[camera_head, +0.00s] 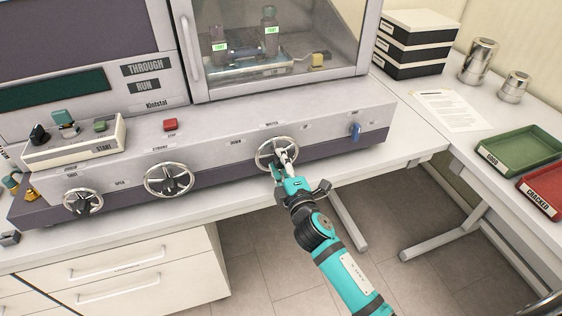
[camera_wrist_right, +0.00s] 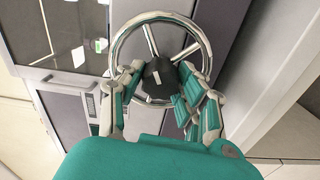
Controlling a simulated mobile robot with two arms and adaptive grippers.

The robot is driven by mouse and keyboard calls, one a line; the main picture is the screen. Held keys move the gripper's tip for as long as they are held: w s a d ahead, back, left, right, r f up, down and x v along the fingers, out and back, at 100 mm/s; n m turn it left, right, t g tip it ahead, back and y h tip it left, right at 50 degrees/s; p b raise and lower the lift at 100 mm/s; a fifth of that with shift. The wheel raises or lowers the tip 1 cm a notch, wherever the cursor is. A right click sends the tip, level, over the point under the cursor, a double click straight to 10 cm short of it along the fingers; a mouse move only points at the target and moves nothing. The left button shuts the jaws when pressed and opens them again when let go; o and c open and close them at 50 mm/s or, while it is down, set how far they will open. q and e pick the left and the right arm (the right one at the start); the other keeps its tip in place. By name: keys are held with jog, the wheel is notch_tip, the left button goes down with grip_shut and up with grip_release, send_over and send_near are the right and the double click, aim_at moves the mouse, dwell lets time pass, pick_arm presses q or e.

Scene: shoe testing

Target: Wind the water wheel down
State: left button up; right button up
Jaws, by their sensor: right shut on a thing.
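The water wheel (camera_head: 258,155) is the rightmost of three chrome handwheels on the front of the grey panel, below a label that seems to read WATER. My right gripper (camera_head: 284,159) reaches it from below and is shut on it. In the right wrist view the chrome rim (camera_wrist_right: 160,17), spokes and dark hub of the wheel show, with the gripper's fingers (camera_wrist_right: 158,88) on either side of the hub. The fingertips partly cover the lower rim. My left gripper is not in view.
Two other handwheels, the middle one (camera_head: 168,180) and the left one (camera_head: 83,202), sit to the left. A red button (camera_head: 170,124) and a blue switch (camera_head: 355,131) are on the panel. Green (camera_head: 520,148) and red (camera_head: 541,190) trays stand on the right table.

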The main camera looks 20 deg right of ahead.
jog(key=shift+n, duration=0.5)
jog(key=o, duration=1.1)
jog(key=shift+o, duration=0.2)
jog(key=s, duration=1.2)
jog(key=shift+d, duration=0.15)
